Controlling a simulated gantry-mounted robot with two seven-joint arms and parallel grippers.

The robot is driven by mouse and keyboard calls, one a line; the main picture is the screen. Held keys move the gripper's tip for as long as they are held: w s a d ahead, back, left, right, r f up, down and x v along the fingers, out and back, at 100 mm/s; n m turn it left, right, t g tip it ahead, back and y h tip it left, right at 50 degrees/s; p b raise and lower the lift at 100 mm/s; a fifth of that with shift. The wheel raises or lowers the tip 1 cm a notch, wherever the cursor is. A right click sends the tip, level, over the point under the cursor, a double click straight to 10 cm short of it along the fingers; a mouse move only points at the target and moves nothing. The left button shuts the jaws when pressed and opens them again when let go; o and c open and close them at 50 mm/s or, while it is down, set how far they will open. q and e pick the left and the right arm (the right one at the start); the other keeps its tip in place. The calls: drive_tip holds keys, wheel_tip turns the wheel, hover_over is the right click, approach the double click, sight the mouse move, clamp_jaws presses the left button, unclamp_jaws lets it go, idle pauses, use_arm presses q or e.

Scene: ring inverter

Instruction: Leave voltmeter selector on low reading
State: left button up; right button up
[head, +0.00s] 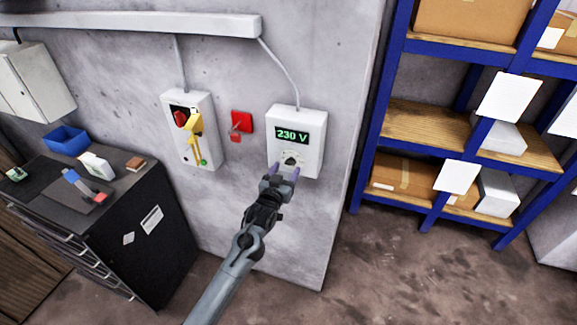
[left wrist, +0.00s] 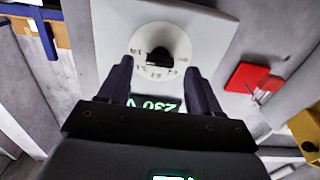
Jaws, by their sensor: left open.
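The voltmeter (head: 312,150) is a white box on the grey wall, with a green display (head: 291,135) reading 230 V. Its black round selector knob (head: 291,160) sits below the display on a marked dial. My left gripper (head: 284,171) is in front of the lower part of the box, just below the knob in the head view. In the left wrist view the knob (left wrist: 157,57) lies ahead of the two open fingers (left wrist: 158,80), and nothing is between them. The dial marks are too small to read, so the knob's setting is unclear. My right gripper is not in view.
A red wall plate (head: 241,125) with a key-like part is left of the voltmeter. Further left is a white switch box (head: 190,130) with a red knob and yellow part. A black cabinet (head: 150,245) stands at left, and blue shelving (head: 400,60) at right.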

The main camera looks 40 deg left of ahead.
sight(291, 162)
use_arm(q)
drive_tip(key=shift+x, duration=1.5)
drive_tip(key=c, duration=1)
drive_tip(key=shift+c, duration=0.2)
drive_tip(key=shift+n, duration=0.4)
drive_tip(key=shift+n+p, duration=0.4)
drive_tip(key=shift+n, duration=1.8)
drive_tip(key=shift+n+p, duration=0.45)
drive_tip(key=shift+n, duration=1.35)
